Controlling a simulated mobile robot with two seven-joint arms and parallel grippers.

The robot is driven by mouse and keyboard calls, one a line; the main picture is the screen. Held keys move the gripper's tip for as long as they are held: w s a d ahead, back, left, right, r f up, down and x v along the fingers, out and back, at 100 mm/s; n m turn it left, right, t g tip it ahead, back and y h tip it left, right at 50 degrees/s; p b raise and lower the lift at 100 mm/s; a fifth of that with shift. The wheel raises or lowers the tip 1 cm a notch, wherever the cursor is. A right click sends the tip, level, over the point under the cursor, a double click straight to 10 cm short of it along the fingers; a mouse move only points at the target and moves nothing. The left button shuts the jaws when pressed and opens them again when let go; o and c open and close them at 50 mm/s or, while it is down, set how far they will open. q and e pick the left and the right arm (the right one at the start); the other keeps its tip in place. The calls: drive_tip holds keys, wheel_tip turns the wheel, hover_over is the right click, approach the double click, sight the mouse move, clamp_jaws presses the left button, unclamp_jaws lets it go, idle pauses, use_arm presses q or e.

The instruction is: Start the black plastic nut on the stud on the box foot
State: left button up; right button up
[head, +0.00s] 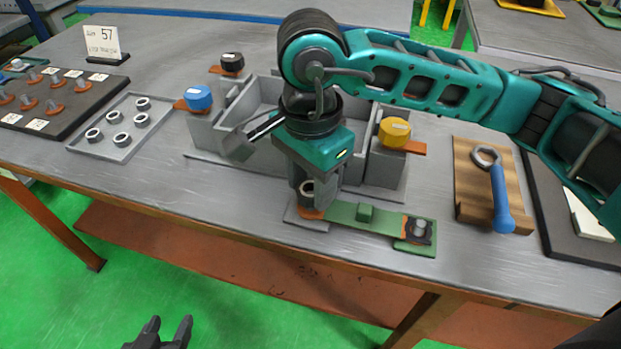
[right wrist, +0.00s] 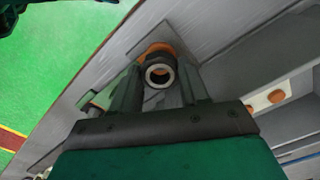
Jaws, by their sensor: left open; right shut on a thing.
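My right gripper (head: 312,192) points down over the box foot (head: 294,217) at the front of the grey box (head: 385,170). It is shut on a dark nut (head: 306,187) with a pale ring face. In the right wrist view the nut (right wrist: 159,76) sits between the two fingers, above an orange lug (right wrist: 152,49). The stud is hidden, and I cannot tell whether the nut touches it. My left gripper (head: 170,325) is open and empty, low in front of the table.
A green strap (head: 365,215) runs right from the foot. Blue (head: 199,97), black (head: 232,62) and yellow (head: 394,132) caps stand around the box. A tray (head: 104,151) of grey rings lies left; a wrench (head: 497,190) lies on a wooden board (head: 470,175) at right.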

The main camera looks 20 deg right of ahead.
drive_tip(key=shift+f, duration=0.1)
drive_tip(key=shift+f+b, duration=0.15)
drive_tip(key=shift+b, duration=0.35)
drive_tip(key=shift+f, duration=0.1)
idle(0.4)
drive_tip(key=shift+s+f+b, duration=0.1)
drive_tip(key=shift+f+b, duration=0.4)
drive_tip(key=shift+b, duration=0.65)
idle(0.8)
drive_tip(key=m, duration=0.2)
drive_tip(key=shift+f+m+b, duration=0.1)
drive_tip(key=shift+m+b, duration=0.2)
drive_tip(key=shift+b, duration=0.1)
drive_tip(key=m, duration=0.3)
drive_tip(key=shift+m, duration=0.4)
drive_tip(key=o, duration=1)
drive_tip(key=shift+r, duration=0.2)
